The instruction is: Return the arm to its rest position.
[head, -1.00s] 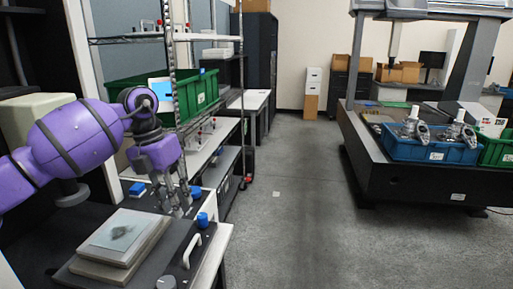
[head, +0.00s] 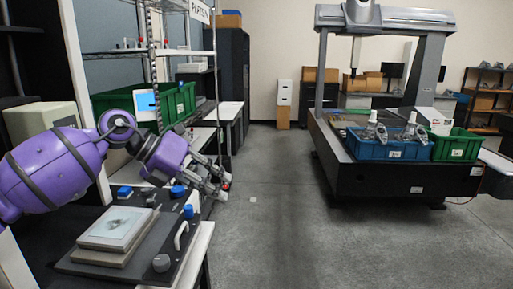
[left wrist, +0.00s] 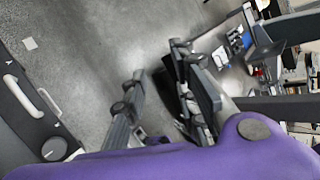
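My left arm (head: 55,170), purple with dark bands, comes in from the left in the head view. It is bent at the wrist above a bench with a plate fixture. My left gripper (head: 216,180) points right, past the bench's right side, with its fingers apart and nothing between them. The left wrist view shows the two grey fingers (left wrist: 160,95) spread over the floor, empty. My right arm and right gripper are not in view.
Below the arm are the plate fixture (head: 117,228), a white handle (head: 181,235) and a grey knob (head: 161,263). A wire rack with a green bin (head: 178,104) stands close behind the gripper. A measuring machine with a blue tote (head: 370,148) is at right. The middle floor (head: 270,230) is clear.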

